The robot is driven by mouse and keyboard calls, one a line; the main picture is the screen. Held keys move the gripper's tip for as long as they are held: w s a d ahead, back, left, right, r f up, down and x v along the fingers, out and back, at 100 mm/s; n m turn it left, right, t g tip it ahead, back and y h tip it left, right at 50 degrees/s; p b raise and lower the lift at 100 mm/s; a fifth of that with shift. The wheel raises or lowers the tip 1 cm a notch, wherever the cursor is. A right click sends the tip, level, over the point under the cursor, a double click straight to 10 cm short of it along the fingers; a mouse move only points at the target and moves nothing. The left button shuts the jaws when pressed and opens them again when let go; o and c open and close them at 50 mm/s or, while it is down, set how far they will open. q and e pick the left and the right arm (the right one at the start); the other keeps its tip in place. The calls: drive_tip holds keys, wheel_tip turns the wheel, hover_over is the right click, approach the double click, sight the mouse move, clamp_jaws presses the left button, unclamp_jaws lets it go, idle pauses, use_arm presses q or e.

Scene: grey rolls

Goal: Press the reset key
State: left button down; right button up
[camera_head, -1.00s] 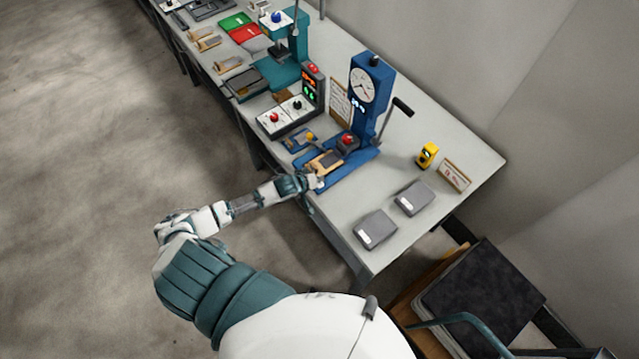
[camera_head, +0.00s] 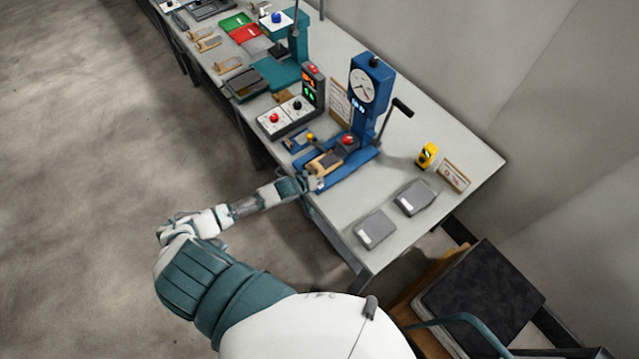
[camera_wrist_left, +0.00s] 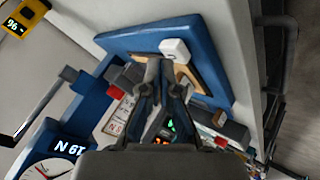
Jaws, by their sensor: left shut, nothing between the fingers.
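No key with a readable reset label shows. The blue press-like tester (camera_head: 368,112) stands on the bench with a dial, a lit display and a red-topped part (camera_head: 347,139) on its base. My left gripper (camera_head: 316,182) is at the near end of the tester's blue base. In the left wrist view its shut, empty fingers (camera_wrist_left: 164,68) reach over the blue base plate (camera_wrist_left: 125,42). A white rounded block (camera_wrist_left: 174,48) sits just beyond the fingertips; I cannot tell whether they touch it. My right gripper is out of view.
A control box (camera_head: 287,117) with red and black knobs and a lit display tower (camera_head: 312,88) stand left of the tester. Two grey flat boxes (camera_head: 375,229) lie at the right. A yellow device (camera_head: 427,155) and a lever handle (camera_head: 402,107) are behind them.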

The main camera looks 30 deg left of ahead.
use_arm(q)
drive_tip(key=shift+f, duration=0.5)
idle(0.7)
idle(0.3)
drive_tip(key=shift+r+p, duration=0.95)
drive_tip(key=shift+p, duration=0.05)
drive_tip(key=shift+r, duration=0.1)
wheel_tip(320, 180, up, 2)
drive_tip(key=shift+r+p, duration=0.15)
drive_tip(key=shift+p, duration=1)
drive_tip(key=shift+r, duration=1.25)
